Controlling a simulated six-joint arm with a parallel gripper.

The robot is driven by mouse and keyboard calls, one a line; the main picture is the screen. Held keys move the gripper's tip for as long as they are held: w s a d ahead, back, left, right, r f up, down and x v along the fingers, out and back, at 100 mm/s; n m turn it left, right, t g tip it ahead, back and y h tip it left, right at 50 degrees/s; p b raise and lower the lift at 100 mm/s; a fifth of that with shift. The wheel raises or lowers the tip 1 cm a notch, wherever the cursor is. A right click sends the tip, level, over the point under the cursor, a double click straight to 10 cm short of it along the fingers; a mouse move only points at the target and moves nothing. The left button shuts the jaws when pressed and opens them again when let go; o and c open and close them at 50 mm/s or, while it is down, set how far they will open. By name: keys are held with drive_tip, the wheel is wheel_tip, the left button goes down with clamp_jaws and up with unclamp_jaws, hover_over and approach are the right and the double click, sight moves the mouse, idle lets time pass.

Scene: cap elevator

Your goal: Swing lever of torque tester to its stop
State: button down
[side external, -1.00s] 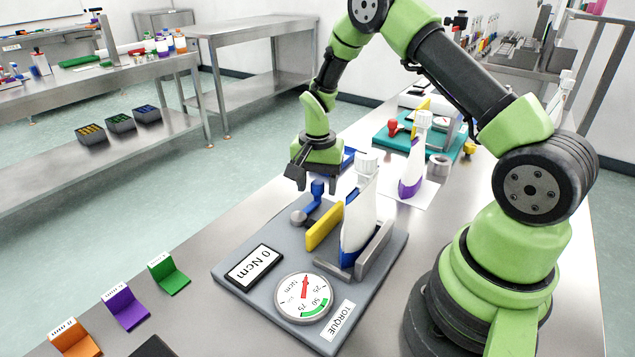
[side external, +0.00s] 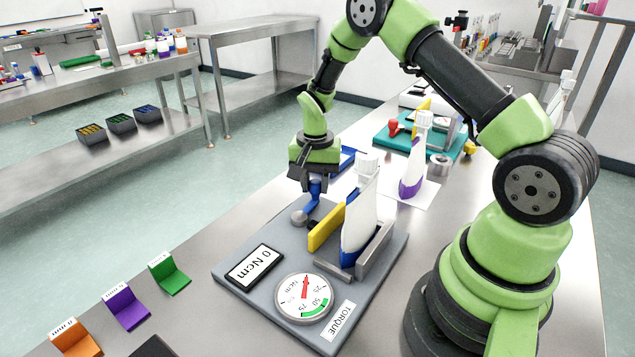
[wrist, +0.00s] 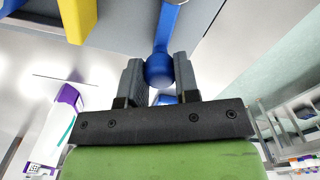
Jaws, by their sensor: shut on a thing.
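The torque tester is a grey plate (side external: 232,284) on the bench, with a dial (side external: 304,298) and a display (side external: 255,266) reading 0 Ncm. Its blue lever (side external: 307,208) runs from a grey round pivot (side external: 299,217) to an upright blue knob (side external: 315,187). My gripper (side external: 312,184) is shut on this knob, which also shows between the fingers in the wrist view (wrist: 158,70). A white bottle with a blue base (side external: 357,228) stands upright on the tester between a yellow jaw (side external: 325,229) and a grey jaw (side external: 376,250).
A white bottle with a purple band (side external: 414,170) stands behind the tester on a white sheet. A teal plate (side external: 461,145) with parts lies farther back. Green (side external: 170,276), purple (side external: 125,308) and orange (side external: 74,338) holders stand at the front left.

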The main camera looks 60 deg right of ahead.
drive_tip(key=shift+w+a+n, duration=0.15)
drive_tip(key=shift+w+n, duration=0.6)
drive_tip(key=shift+n, duration=0.45)
drive_tip(key=n, duration=0.1)
drive_tip(key=w+n, duration=0.1)
drive_tip(key=shift+w+a+n, duration=0.2)
drive_tip(key=shift+a+n, duration=0.1)
drive_tip(key=shift+n, duration=0.1)
drive_tip(key=n, duration=0.1)
drive_tip(key=w+a+n, duration=0.1)
drive_tip(key=shift+n, duration=0.3)
drive_tip(key=shift+w+a+n, duration=0.3)
drive_tip(key=shift+a+n, duration=0.05)
drive_tip(key=shift+n, duration=0.45)
drive_tip(key=shift+w+a+n, duration=0.3)
drive_tip(key=shift+n, duration=0.5)
drive_tip(key=shift+a, duration=0.1)
drive_tip(key=c, duration=0.8)
unclamp_jaws()
drive_tip(key=shift+c, duration=0.2)
drive_tip(key=shift+r, duration=0.1)
